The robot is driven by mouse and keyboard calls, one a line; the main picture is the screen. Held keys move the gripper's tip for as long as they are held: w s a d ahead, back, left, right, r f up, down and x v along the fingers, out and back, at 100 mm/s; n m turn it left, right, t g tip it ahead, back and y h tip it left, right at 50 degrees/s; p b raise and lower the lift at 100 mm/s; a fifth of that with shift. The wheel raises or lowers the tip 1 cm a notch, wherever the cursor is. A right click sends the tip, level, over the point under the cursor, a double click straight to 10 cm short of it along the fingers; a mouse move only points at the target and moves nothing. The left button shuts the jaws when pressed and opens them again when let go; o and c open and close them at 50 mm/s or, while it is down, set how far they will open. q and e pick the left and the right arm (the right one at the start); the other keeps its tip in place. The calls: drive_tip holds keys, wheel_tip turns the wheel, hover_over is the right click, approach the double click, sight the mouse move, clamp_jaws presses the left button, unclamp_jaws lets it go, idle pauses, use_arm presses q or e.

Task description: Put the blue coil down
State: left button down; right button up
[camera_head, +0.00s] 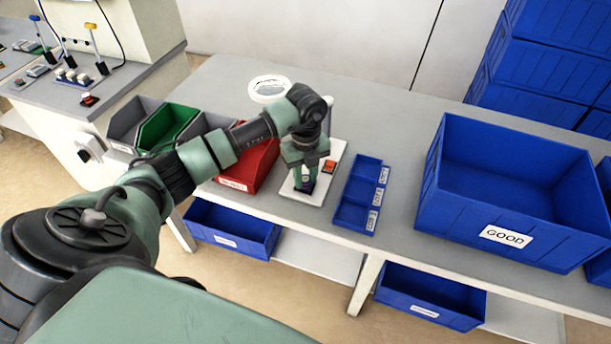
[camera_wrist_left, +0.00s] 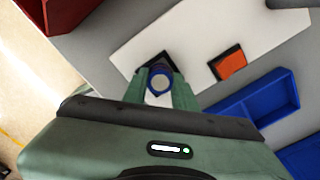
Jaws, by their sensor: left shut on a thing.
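My left gripper (camera_head: 305,181) is over the front part of a white board (camera_head: 337,153) on the grey table. In the left wrist view my left gripper (camera_wrist_left: 160,84) is shut on the blue coil (camera_wrist_left: 159,78), a small round blue ring with a pale centre. The coil is at a black square (camera_wrist_left: 150,67) on the white board (camera_wrist_left: 195,30); I cannot tell whether it touches it. In the head view the coil is mostly hidden by the gripper. An orange block on a black square (camera_wrist_left: 231,65) sits beside it on the board. My right gripper is not in view.
A blue divided tray (camera_head: 350,216) with labels lies right of the board. A red bin (camera_head: 244,183) and a green bin (camera_head: 165,126) stand to the left. A large blue GOOD crate (camera_head: 470,205) stands at the right. A round white-rimmed lamp or magnifier (camera_head: 269,88) is behind the board.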

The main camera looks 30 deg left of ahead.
sight(306, 179)
use_arm(q)
drive_tip(key=shift+s+d+f+b, duration=0.1)
drive_tip(key=shift+s+f+b, duration=0.25)
drive_tip(key=shift+f, duration=0.2)
drive_tip(key=c, duration=1.4)
unclamp_jaws()
drive_tip(key=shift+o, duration=1.4)
drive_tip(key=shift+w+d+f, duration=0.1)
drive_tip(key=shift+f, duration=0.1)
drive_tip(key=shift+r+p, duration=0.4)
drive_tip(key=shift+r, duration=0.2)
wheel_tip(306, 179, up, 12)
drive_tip(key=b, duration=0.1)
drive_tip(key=shift+w+a+r, duration=0.2)
